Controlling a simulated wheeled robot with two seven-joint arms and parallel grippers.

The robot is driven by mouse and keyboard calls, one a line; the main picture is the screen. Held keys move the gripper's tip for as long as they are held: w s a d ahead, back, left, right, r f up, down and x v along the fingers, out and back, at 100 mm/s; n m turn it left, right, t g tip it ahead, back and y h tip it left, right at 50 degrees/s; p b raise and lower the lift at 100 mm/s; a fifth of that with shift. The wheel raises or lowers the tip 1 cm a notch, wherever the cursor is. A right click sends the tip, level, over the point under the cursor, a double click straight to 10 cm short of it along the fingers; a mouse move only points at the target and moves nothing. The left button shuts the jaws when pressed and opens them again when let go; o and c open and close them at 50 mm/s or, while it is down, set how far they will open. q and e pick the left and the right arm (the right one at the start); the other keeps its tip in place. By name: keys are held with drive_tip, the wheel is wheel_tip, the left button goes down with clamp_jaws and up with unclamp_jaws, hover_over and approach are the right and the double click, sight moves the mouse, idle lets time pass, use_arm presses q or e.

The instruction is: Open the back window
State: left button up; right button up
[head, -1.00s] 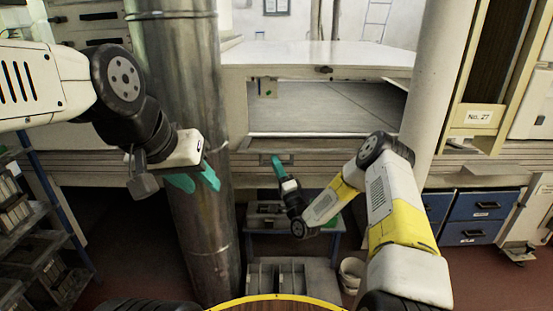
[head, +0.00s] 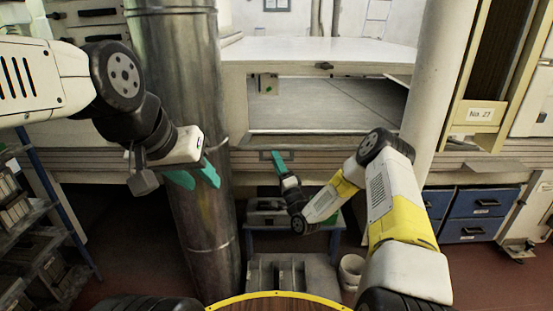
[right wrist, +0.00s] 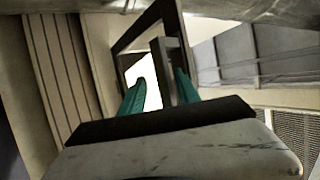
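A white panel (head: 320,54) with a small dark knob (head: 324,66) lies above a wide opening with a grey floor (head: 325,105); I cannot tell whether it is the back window. My right gripper (head: 278,156) is by a small dark rectangular pull (head: 265,155) on the ledge below the opening. In the right wrist view, its teal fingers (right wrist: 160,88) are apart, with a dark frame (right wrist: 122,45) and a dark bar (right wrist: 168,65) just beyond them. Contact cannot be told. My left gripper (head: 196,177) is open and empty in front of the metal column.
A thick metal column (head: 180,80) stands at the left and a pale pipe (head: 437,90) at the right of the opening. Below are a grey bin (head: 290,275), a white bucket (head: 351,272) and blue drawers (head: 475,205). Shelves (head: 45,250) stand at the far left.

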drive_tip(key=v, duration=0.8)
idle(0.4)
